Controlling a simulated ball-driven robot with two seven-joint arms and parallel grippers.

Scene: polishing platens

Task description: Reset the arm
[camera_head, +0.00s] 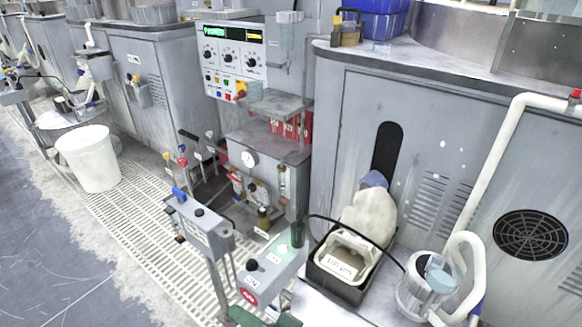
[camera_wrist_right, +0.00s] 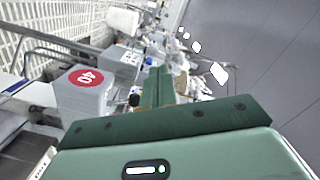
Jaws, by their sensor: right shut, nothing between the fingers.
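My right gripper (camera_head: 268,314) shows as green parts at the bottom edge of the head view, partly cut off. In the right wrist view its two green fingers (camera_wrist_right: 157,88) lie together, with nothing between them. The gripper is close to the grey control box with a red round label (camera_head: 248,296). That red label marked 40 (camera_wrist_right: 86,78) also shows to the left of the fingers in the wrist view. I cannot tell how far apart the gripper and box are. My left gripper is not in view.
A grey post box (camera_head: 199,224) stands left of the control box. A white bucket (camera_head: 88,158) stands on the grating. Open floor (camera_head: 40,230) lies far left.

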